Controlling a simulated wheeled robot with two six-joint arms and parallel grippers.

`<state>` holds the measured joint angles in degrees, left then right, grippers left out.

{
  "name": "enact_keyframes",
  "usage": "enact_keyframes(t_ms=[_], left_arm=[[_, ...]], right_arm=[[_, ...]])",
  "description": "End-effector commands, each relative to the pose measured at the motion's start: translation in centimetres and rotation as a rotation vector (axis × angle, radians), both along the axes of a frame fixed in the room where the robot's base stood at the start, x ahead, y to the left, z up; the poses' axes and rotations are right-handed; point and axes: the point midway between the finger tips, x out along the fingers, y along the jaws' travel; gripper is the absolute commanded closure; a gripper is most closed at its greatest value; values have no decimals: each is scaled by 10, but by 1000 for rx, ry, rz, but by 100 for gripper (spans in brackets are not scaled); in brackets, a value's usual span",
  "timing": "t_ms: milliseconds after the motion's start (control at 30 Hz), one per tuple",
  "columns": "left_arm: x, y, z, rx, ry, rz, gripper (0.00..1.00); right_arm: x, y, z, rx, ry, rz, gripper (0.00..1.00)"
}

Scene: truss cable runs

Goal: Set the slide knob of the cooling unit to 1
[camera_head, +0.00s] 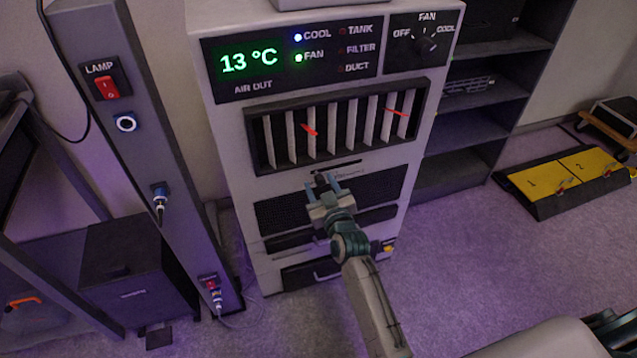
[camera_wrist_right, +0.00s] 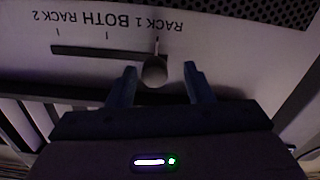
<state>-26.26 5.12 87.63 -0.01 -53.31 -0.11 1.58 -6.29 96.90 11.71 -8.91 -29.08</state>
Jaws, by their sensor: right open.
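The white cooling unit (camera_head: 232,150) stands upright in the head view. Its slide knob (camera_wrist_right: 154,72) is a rounded knob on a dark horizontal slot (camera_wrist_right: 95,52). The wrist view shows the labels RACK 1, BOTH and RACK 2 upside down. The knob is at the slot's right end in that view, by the RACK 1 mark. My right gripper (camera_head: 324,190) is in front of the slot. In the wrist view the right gripper (camera_wrist_right: 158,85) is open, with one finger on each side of the knob and gaps between. My left gripper is not in view.
Above the slot are a louvred air outlet (camera_head: 335,125), a display (camera_head: 290,62) reading 13 °C and a FAN dial (camera_head: 426,43). Below are dark mesh panels (camera_head: 375,190). A post with a LAMP switch (camera_head: 107,87) stands left, dark shelves (camera_head: 470,135) right.

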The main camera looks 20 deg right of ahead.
Motion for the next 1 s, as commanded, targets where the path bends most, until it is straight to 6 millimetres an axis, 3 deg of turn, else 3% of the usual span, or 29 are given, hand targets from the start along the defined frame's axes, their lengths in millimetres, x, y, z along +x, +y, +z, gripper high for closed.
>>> enact_keyframes(t_ms=[300, 467, 1000], left_arm=[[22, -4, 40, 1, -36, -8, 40], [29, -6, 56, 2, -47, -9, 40], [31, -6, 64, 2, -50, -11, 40]], right_arm=[[-63, -1, -3, 1, 3, 0, 53], [-83, -1, -2, 1, 2, 1, 53], [-92, -1, 0, 0, 1, 2, 53]])
